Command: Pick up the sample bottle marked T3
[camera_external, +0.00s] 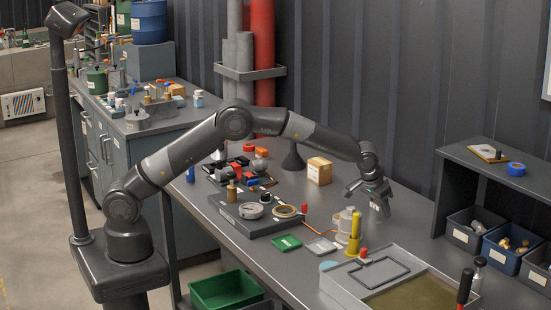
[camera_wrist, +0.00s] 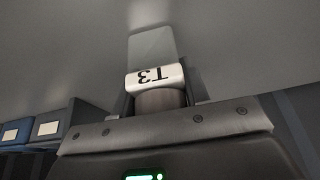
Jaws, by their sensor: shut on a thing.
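The sample bottle marked T3 (camera_wrist: 151,47) shows in the wrist view, with a grey body and a white label band reading T3 upside down. My gripper (camera_wrist: 158,100) is shut on it, with a finger on each side of its darker end nearest the camera. In the external view my gripper (camera_external: 371,190) is over the right part of the bench, behind the grey tray. The bottle is small and hard to make out there. I cannot tell whether it touches the bench.
On the bench (camera_external: 325,205) a yellow cylinder (camera_external: 354,232) and a clear jar (camera_external: 345,222) stand left of my gripper. A grey tray (camera_external: 345,285) is in front. A shelf (camera_external: 500,165) with several bins is at right. A cardboard box (camera_external: 319,171) stands behind left.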

